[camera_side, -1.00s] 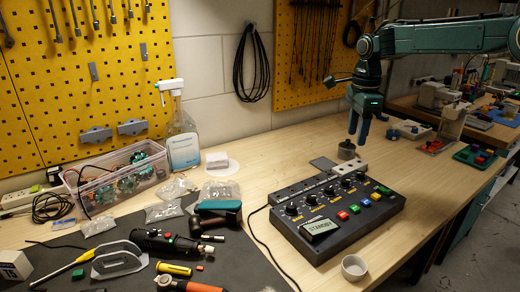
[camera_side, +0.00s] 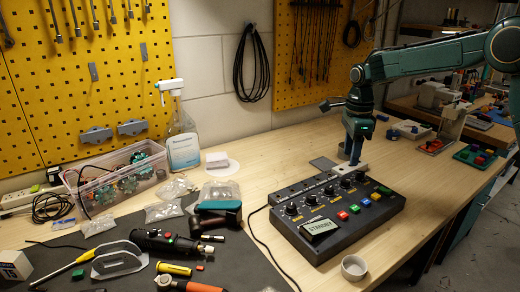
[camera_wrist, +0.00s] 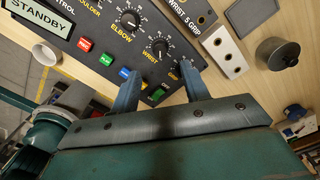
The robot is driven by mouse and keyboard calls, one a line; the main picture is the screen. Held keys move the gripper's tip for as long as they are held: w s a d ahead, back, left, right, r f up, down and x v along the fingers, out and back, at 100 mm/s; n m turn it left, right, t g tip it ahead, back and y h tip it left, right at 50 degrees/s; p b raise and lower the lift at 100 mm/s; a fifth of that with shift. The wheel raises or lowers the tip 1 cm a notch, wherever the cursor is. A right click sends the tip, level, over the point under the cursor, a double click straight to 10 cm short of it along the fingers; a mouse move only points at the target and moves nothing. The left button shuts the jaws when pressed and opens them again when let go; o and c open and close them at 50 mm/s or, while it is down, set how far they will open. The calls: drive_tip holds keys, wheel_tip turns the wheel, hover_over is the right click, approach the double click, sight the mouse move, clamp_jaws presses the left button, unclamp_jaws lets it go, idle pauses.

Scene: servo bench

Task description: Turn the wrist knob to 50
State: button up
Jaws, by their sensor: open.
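The black control box (camera_side: 325,239) stands on the bench in the side view, with a row of knobs and coloured buttons. Its display (camera_wrist: 40,16) reads STANDBY. The wrist knob (camera_wrist: 160,47) is round and dark, with a white scale around it and the label WRIST below; its exact setting is too small to read. It also shows in the side view (camera_side: 345,183). My gripper (camera_wrist: 161,68) is open and empty, its blue-grey fingers just below the wrist knob in the wrist view. The fingers appear above the box, apart from the knob.
The elbow knob (camera_wrist: 130,19) is beside the wrist knob. Red (camera_wrist: 84,44), green and blue buttons line the box's front. A grey two-holed block (camera_wrist: 224,52) and a dark round object (camera_wrist: 277,52) lie behind the box. A small white cup (camera_side: 354,267) stands in front.

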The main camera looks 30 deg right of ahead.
sight(346, 180)
wheel_tip(346, 180, down, 8)
drive_tip(key=shift+f, duration=0.1)
idle(0.4)
drive_tip(key=shift+c, duration=0.3)
drive_tip(key=c, duration=0.9)
